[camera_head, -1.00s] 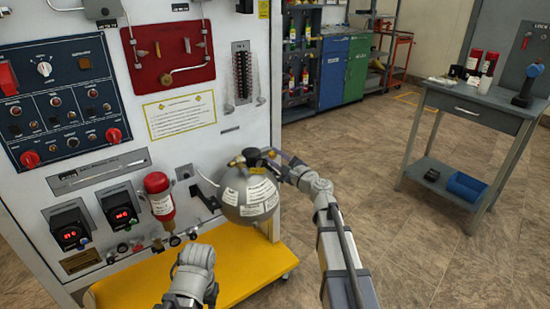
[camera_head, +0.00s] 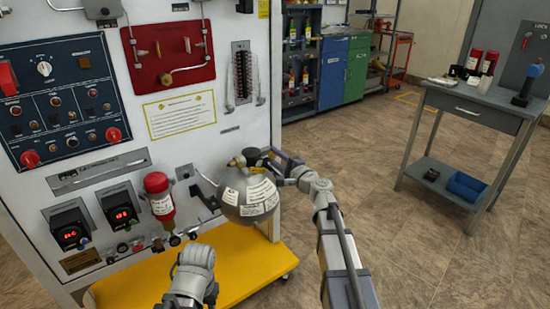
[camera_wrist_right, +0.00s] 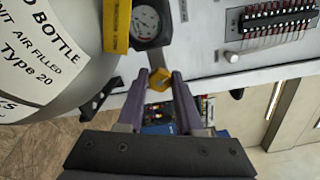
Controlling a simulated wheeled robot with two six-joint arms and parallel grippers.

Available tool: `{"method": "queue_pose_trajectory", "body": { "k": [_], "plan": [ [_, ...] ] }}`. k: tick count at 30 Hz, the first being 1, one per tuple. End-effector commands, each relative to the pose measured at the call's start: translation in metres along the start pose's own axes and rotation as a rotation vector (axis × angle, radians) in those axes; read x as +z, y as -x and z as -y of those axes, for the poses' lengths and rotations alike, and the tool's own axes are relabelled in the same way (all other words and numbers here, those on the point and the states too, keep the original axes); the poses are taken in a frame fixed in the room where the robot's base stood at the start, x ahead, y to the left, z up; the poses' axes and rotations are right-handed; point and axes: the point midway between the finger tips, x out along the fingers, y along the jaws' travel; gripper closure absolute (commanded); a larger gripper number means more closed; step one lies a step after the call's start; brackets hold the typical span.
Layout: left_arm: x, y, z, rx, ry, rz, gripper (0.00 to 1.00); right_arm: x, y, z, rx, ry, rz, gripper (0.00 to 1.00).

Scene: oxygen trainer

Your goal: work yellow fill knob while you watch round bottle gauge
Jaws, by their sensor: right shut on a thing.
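The round grey bottle (camera_head: 232,186) with white labels stands at the lower right of the white panel; it also fills the left of the right wrist view (camera_wrist_right: 45,55). The yellow fill knob (camera_wrist_right: 161,80) sits between my right gripper's fingertips (camera_wrist_right: 161,86), which are shut on it.
A yellow platform (camera_head: 245,262) lies under the bottle. A red cylinder (camera_head: 158,196) and two red-digit displays (camera_head: 70,232) are left of the bottle. A grey side table (camera_head: 478,108) stands at the right. Floor between it and the panel is clear.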

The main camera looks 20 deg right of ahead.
Motion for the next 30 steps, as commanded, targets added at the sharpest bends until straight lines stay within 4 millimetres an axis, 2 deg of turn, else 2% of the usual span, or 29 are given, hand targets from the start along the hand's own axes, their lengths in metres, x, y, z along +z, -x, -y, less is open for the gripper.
{"method": "queue_pose_trajectory", "body": {
  "k": [6,15,30],
  "plan": [
    [0.0000,-0.0005,0.0000,0.000,0.000,0.000,0.56,0.0004,0.0003,-0.0008,0.001,0.182,0.000,1.00],
    [0.0000,-0.0007,-0.0001,0.000,0.000,0.000,0.56,0.0004,0.0004,-0.0011,0.001,0.362,0.001,1.00],
    [-0.0001,-0.0008,-0.0001,0.000,0.000,0.000,0.56,0.0004,0.0006,-0.0013,0.001,0.457,0.001,1.00]
  ]
}}
